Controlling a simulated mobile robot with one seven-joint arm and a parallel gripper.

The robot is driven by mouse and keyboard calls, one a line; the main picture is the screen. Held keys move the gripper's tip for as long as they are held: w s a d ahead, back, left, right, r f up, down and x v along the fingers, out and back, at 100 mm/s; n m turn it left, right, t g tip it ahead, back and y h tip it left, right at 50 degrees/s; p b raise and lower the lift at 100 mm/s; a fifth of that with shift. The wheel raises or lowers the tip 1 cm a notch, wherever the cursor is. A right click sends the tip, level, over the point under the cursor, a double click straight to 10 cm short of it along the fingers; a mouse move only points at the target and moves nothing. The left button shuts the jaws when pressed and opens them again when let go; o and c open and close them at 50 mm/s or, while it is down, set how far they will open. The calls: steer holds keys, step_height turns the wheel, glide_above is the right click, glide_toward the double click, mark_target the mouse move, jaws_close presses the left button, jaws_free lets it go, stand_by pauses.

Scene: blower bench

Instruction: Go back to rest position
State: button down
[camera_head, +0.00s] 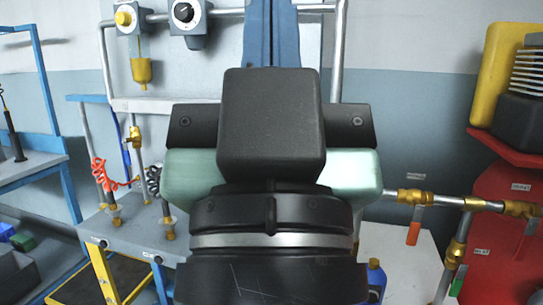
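My gripper (271,125) fills the middle of the camera_head view, seen from behind. Its black housing and wrist cover the centre, with pale green parts at both sides. Its fingers are hidden behind the housing, so whether it is open or shut, or holds anything, does not show.
A grey bench (130,232) with a pipe frame, yellow-knobbed valve (124,18) and black dial (186,12) stands behind. A brass-fitted pipe (445,201) runs at right, near a red panel (500,215) and yellow machine (503,65). A blue-framed table (35,163) stands at left.

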step_height(320, 180, up, 24)
steer(key=p, duration=2.2)
steer(key=shift+r, duration=0.15)
steer(key=shift+s, duration=0.1)
